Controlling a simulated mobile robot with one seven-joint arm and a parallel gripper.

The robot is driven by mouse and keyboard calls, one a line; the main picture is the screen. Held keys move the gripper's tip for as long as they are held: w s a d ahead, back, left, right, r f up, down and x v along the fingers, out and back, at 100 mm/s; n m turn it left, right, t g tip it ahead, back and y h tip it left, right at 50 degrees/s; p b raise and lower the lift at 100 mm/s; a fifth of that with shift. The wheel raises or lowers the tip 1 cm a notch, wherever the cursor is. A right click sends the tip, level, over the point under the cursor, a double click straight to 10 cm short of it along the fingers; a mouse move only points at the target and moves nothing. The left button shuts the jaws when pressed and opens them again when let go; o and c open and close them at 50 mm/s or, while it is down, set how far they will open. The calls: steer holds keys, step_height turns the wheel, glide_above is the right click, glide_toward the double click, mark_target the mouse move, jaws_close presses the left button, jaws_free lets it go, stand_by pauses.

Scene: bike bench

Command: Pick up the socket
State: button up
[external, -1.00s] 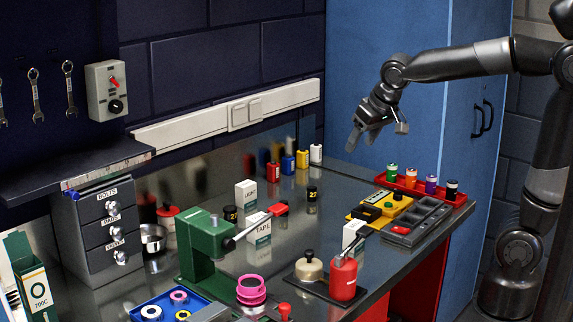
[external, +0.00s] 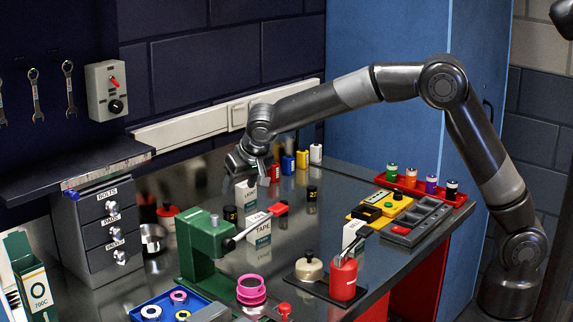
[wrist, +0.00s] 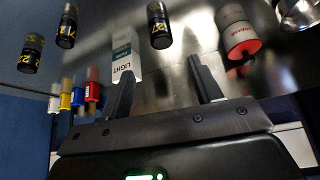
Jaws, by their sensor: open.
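Several black cylindrical sockets with yellow numbers stand on the steel bench. The one marked 27 (external: 231,214) stands left of the white LIGHT box (external: 246,194); in the wrist view this socket (wrist: 159,28) lies beyond the fingertips, roughly centred between them. Two more sockets, one at upper left (wrist: 68,26) and one at far left (wrist: 30,53), show in the wrist view; one of these (external: 312,193) stands right of the box in the external view. My gripper (external: 241,177) is open and empty above the back of the bench; its two fingers (wrist: 160,68) are spread apart.
The LIGHT box (wrist: 125,58) is close to my left finger in the wrist view. Small coloured bottles (external: 288,164) line the back wall. A green press (external: 200,250) stands nearer the front.

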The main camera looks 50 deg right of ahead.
mark_target(230, 209)
steer(key=x, duration=0.5)
steer(key=shift+w+f, duration=0.1)
steer(key=shift+f, duration=0.15)
steer(key=x, duration=0.5)
steer(key=shift+a+f, duration=0.15)
steer(key=shift+a, duration=0.05)
steer(key=c, duration=1.1)
steer(key=shift+c, duration=0.2)
